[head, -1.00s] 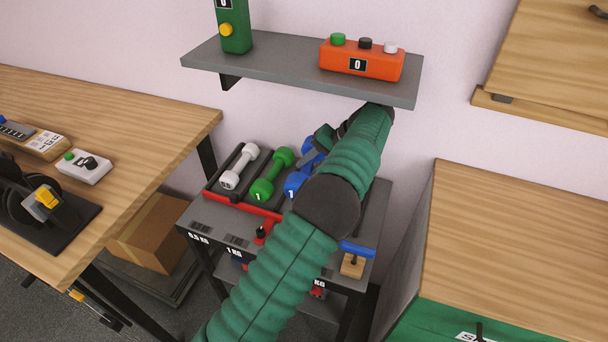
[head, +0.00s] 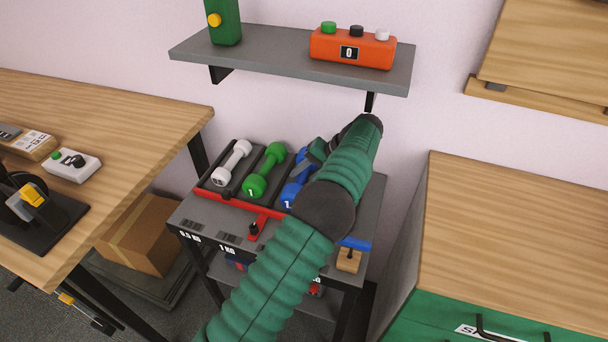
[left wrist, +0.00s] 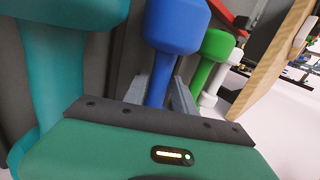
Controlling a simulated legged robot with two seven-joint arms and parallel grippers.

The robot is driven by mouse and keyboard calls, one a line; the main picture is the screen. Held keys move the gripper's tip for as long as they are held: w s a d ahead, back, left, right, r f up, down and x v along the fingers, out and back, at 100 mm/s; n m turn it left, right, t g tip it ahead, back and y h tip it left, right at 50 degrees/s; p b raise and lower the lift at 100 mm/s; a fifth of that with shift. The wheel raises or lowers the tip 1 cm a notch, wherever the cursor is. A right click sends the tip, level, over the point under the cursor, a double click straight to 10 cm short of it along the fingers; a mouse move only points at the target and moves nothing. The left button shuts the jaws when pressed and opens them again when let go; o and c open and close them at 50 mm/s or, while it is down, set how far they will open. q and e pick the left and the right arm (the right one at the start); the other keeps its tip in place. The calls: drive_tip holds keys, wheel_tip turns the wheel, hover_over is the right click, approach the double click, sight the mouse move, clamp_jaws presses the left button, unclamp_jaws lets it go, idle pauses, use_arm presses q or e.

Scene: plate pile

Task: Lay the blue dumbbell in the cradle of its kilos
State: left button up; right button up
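The blue dumbbell (head: 289,194) lies in line with the white and green ones, in or just over the third place of the rack with the red front rail (head: 213,199). Its far end is partly hidden by my left gripper (head: 308,166). In the left wrist view the blue dumbbell (left wrist: 176,28) has its handle between my two grey fingers, which sit close against both sides. I cannot tell whether it rests fully on the rack. My right gripper is not in view.
A green dumbbell (head: 265,170) and a white one (head: 232,162) lie left of it. A teal dumbbell-like thing (left wrist: 62,80) stands close at the left in the wrist view. A shelf (head: 290,66) with an orange button box (head: 352,48) hangs above. My arm hides the rack's right part.

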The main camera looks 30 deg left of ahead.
use_arm(q)
drive_tip(key=shift+d, duration=0.1)
drive_tip(key=p+v, duration=0.2)
drive_tip(key=v, duration=0.5)
drive_tip(key=shift+p, duration=0.4)
drive_tip(key=shift+d+r, duration=0.15)
drive_tip(key=shift+r, duration=0.05)
drive_tip(key=shift+f, duration=0.1)
